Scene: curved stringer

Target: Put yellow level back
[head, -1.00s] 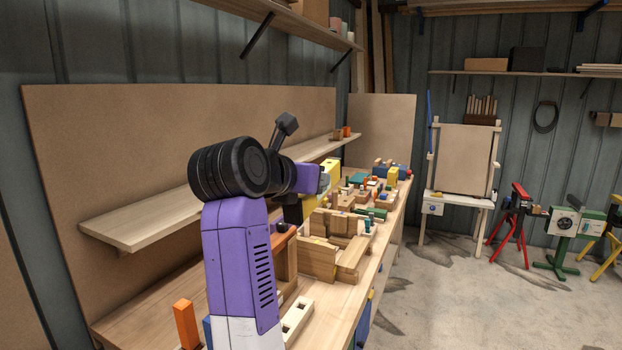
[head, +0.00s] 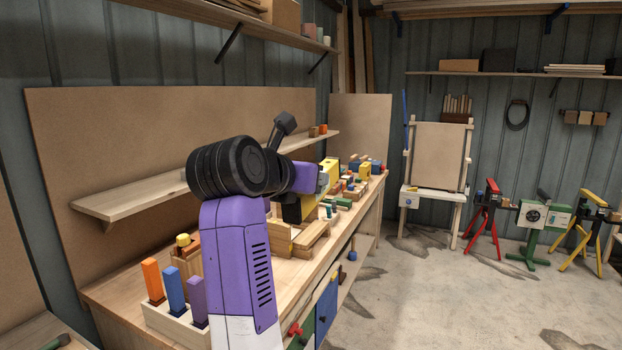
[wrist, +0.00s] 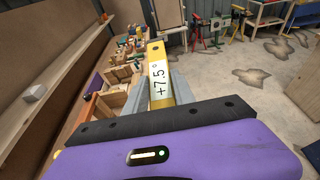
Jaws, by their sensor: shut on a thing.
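The yellow level (wrist: 157,72) is a long yellow bar with a white label reading "+7.5°" and a dark hole near its far end. It shows in the wrist view between the grey fingers of my gripper (wrist: 165,92), which is shut on it. The level points away from the wrist, over the bench. In the head view my gripper (head: 305,192) is partly hidden behind my purple arm. A yellow piece there (head: 329,168) looks like part of the level, but the overlap makes this unclear.
The bench (head: 125,290) holds wooden boxes (head: 310,236) and several coloured blocks. A rack with orange, blue and purple pegs (head: 165,318) stands at its near end. A wooden shelf (head: 150,197) runs along the back panel. The floor (head: 420,290) to the right is open.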

